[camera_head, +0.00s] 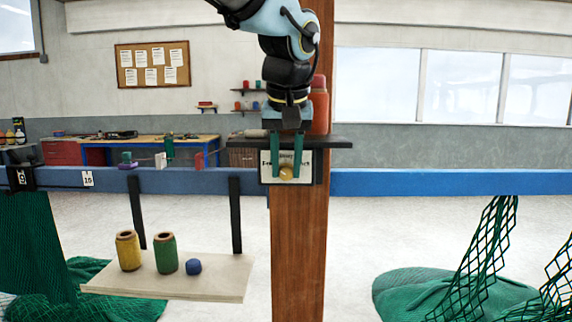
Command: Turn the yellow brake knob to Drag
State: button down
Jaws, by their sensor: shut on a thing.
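The yellow brake knob (286,174) sits low on a white label plate (266,172) fixed to the wooden post. The plate has dark lettering, partly covered by my fingers, and the Drag mark cannot be read. My gripper (288,173) comes down from above in front of the plate. Its two green fingers point down, one on each side of the knob, and are shut on it. Which way the knob points is too small to tell.
A dark shelf (335,143) with a red-orange cylinder (320,106) stands just above the plate. A blue beam (430,182) crosses behind the post (298,255). A hanging board (170,278) carries twine spools at lower left. Green nets (430,290) hang on both sides.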

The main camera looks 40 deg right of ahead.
jog(key=shift+d, duration=0.1)
jog(key=t+y, duration=0.2)
jog(key=m+t+y, duration=0.1)
jog(key=y, duration=0.1)
jog(key=shift+s+d+f+t, duration=0.2)
jog(key=shift+s+d+t, duration=0.1)
jog(key=shift+s+d, duration=0.1)
jog(key=t+y, duration=0.1)
jog(key=m+t+y, duration=0.1)
jog(key=t+y, duration=0.1)
jog(key=shift+s+d+f+t+y+b, duration=0.2)
jog(key=shift+f+t+y+b, duration=0.1)
jog(key=shift+y, duration=0.1)
dwell(0.3)
jog(key=c, duration=0.6)
grip_release()
jog(key=b+v, duration=0.2)
jog(key=v, duration=0.8)
jog(key=shift+s+d, duration=0.15)
jog(key=shift+s, duration=0.2)
